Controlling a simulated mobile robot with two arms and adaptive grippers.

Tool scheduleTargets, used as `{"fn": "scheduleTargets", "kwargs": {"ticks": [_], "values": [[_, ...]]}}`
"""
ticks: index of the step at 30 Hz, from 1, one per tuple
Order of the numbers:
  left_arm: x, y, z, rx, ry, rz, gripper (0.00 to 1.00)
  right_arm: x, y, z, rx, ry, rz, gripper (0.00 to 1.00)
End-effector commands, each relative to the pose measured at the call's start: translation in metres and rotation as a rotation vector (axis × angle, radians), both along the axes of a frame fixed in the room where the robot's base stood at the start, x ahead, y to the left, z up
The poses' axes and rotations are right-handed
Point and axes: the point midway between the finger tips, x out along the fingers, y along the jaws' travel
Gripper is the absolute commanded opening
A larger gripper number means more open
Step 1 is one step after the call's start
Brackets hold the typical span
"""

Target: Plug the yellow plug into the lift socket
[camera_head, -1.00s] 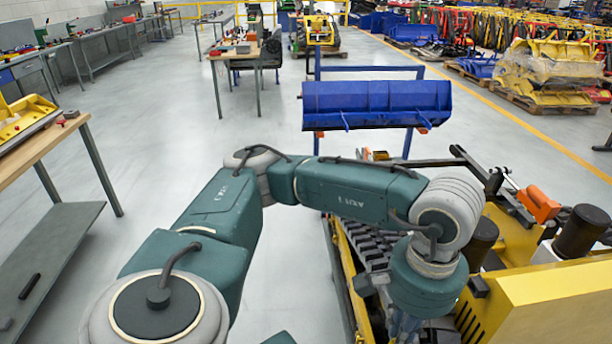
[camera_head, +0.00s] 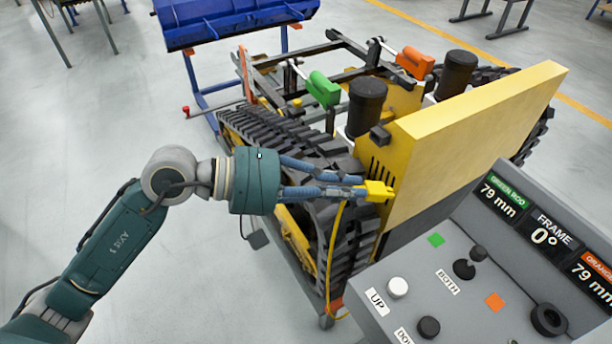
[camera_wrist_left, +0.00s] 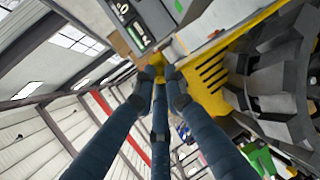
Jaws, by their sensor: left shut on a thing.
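The yellow plug (camera_head: 379,191) is held in the fingertips of my left gripper (camera_head: 363,186), which is shut on it. The plug is at the side of the carrier's yellow housing (camera_head: 425,140), just below its dark vent slots. A yellow cable (camera_head: 333,240) hangs from it in a curve. In the left wrist view the blue fingers (camera_wrist_left: 158,82) close together near the yellow housing (camera_wrist_left: 207,88). I cannot make out the lift socket; the plug and fingers may hide it. I cannot tell whether the plug touches the housing. My right gripper is not in view.
A grey control panel (camera_head: 470,310) with knobs and displays reading 79 mm, 0° and 79 mm stands at the lower right. The black track (camera_head: 300,150) lies beneath my left gripper. Green (camera_head: 323,89) and orange (camera_head: 414,62) rod parts stand behind. The floor at left is clear.

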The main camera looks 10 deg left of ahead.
Motion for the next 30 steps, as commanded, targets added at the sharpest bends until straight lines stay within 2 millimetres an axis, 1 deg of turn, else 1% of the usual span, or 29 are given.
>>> {"fn": "scheduleTargets", "kwargs": {"ticks": [1, 3, 6, 9, 12, 22, 26, 30], "values": [[0.009, 0.007, -0.010, -0.066, -0.006, 0.060, 0.00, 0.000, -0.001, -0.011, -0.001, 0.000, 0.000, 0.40], [0.025, 0.021, -0.011, -0.145, -0.038, 0.148, 0.00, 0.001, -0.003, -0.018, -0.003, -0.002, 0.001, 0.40], [0.043, 0.044, -0.014, -0.220, -0.081, 0.255, 0.00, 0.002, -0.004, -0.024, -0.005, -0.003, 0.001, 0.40], [0.054, 0.061, -0.018, -0.260, -0.113, 0.326, 0.00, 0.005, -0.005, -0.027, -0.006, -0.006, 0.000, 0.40], [0.059, 0.070, -0.018, -0.276, -0.130, 0.358, 0.00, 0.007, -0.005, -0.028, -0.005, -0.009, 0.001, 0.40], [0.059, 0.071, -0.018, -0.281, -0.132, 0.364, 0.00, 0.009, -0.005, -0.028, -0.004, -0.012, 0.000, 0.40], [0.058, 0.073, -0.019, -0.301, -0.092, 0.372, 0.00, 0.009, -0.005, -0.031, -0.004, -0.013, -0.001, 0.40], [0.065, 0.064, -0.016, -0.303, -0.095, 0.371, 0.00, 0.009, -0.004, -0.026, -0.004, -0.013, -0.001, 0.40]]}}
